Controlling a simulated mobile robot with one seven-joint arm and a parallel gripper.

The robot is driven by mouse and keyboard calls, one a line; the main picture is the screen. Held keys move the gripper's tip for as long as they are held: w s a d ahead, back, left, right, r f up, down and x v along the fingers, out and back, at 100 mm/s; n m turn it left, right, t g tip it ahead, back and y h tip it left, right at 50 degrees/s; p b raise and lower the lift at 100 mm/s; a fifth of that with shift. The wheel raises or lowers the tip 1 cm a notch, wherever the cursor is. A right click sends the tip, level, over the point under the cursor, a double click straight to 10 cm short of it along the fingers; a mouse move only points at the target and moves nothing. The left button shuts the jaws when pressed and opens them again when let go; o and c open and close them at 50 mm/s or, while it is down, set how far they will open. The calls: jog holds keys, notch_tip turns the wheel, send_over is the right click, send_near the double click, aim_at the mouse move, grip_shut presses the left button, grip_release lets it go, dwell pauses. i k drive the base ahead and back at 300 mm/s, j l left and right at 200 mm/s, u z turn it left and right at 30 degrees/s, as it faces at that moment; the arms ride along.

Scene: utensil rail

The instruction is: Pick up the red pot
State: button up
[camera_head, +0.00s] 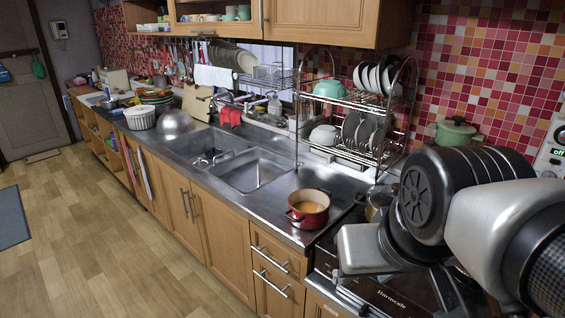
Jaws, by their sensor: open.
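The red pot (308,209) stands upright on the steel counter, right of the sink and near the counter's front edge. It is open at the top, with a light brown inside and small handles at its sides. My arm reaches in from the right, over the stove. My gripper (347,284) is at the lower end of the arm, right of the pot and nearer the camera. It is open and apart from the pot. My arm hides part of the stove.
A two-tier dish rack (356,100) with plates and bowls stands behind the pot. The sink (250,172) lies to its left. A metal pot (378,203) is partly hidden behind my arm. A green pot (456,133) sits at the back right. Wall cabinets (330,20) hang above.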

aim_at(308, 210)
jog(key=i+j+z, duration=0.25)
jog(key=j, duration=0.4)
jog(key=i+j+z, duration=0.15)
jog(key=i+j, duration=0.15)
jog(key=i+j+z, duration=0.1)
jog(key=j, duration=0.35)
jog(key=i+j+z, duration=0.15)
jog(key=j, duration=0.25)
jog(key=i+j+z, duration=0.15)
jog(key=j, duration=0.25)
jog(key=j+z, duration=0.1)
jog(key=j, duration=0.3)
jog(key=i+l, duration=0.1)
jog(key=i+z, duration=0.05)
